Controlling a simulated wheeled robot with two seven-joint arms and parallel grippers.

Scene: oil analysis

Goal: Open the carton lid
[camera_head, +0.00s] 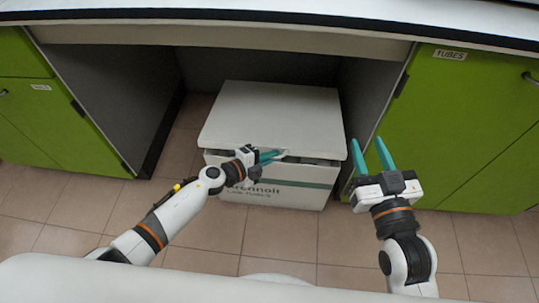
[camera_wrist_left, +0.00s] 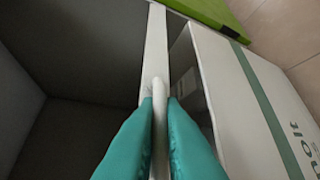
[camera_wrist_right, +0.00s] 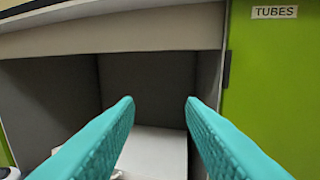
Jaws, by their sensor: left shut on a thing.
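The white carton (camera_head: 312,196) with a green stripe and printing stands on the floor in the recess under the bench. Its lid (camera_head: 272,115) covers the top, with a narrow gap under its front edge. My left gripper (camera_head: 278,154) is at the middle of that front edge, shut on the lid. In the left wrist view the lid (camera_wrist_left: 156,50) shows edge-on between the teal fingers, apart from the carton body (camera_wrist_left: 232,95). My right gripper (camera_head: 367,141) is open and empty, right of the carton. In the right wrist view the lid (camera_wrist_right: 155,150) lies beyond its fingers.
Grey recess walls (camera_head: 115,90) flank the carton, and the bench top (camera_head: 290,20) overhangs it. Green cabinets (camera_head: 470,125) stand on both sides, the right one labelled TUBES. The tiled floor (camera_head: 280,235) in front is clear.

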